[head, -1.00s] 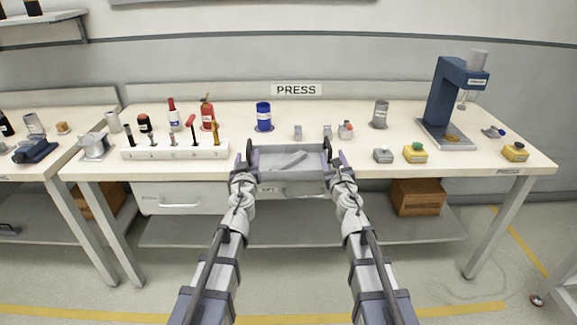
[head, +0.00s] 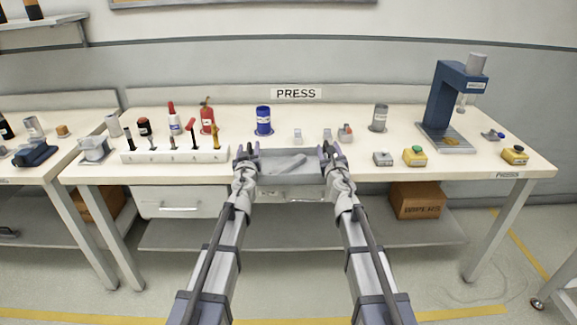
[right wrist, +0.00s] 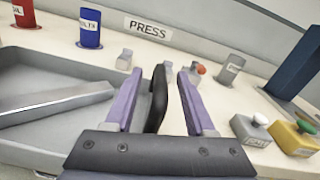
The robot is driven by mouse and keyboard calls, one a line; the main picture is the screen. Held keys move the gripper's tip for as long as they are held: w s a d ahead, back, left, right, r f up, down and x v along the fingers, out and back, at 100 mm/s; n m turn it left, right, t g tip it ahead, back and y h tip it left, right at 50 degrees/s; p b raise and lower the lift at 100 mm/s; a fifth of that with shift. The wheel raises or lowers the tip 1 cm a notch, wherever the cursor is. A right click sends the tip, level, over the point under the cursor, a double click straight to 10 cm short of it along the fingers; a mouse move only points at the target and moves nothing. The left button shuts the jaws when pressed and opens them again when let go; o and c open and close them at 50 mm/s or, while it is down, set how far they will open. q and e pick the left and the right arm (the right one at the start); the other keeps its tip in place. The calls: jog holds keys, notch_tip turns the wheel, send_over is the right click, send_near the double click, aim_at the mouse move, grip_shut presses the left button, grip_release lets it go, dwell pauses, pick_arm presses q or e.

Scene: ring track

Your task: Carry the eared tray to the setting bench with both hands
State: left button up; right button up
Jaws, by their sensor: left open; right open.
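The eared tray (head: 290,176) is a shallow grey tray at the front edge of the bench marked PRESS, with a grey bar (right wrist: 60,101) lying in it. Its right ear (right wrist: 157,98) is a dark upright plate in the right wrist view. My right gripper (head: 330,151) is open, with its purple fingers on either side of that ear and gaps visible. My left gripper (head: 247,152) is open at the tray's left end. It largely hides the left ear, so I cannot tell how its fingers sit around it.
A tool rack (head: 175,155) stands left of the tray, and a blue can (head: 263,121) behind it. A grey button box (head: 382,158), a yellow button box (head: 415,156) and a blue press (head: 450,105) stand to the right. Another bench (head: 30,165) is at the left.

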pick_arm(q)
jog(key=shift+w, duration=0.1)
pick_arm(e)
jog(key=shift+w, duration=0.1)
pick_arm(q)
grip_shut()
pick_arm(e)
grip_shut()
dwell(1.1)
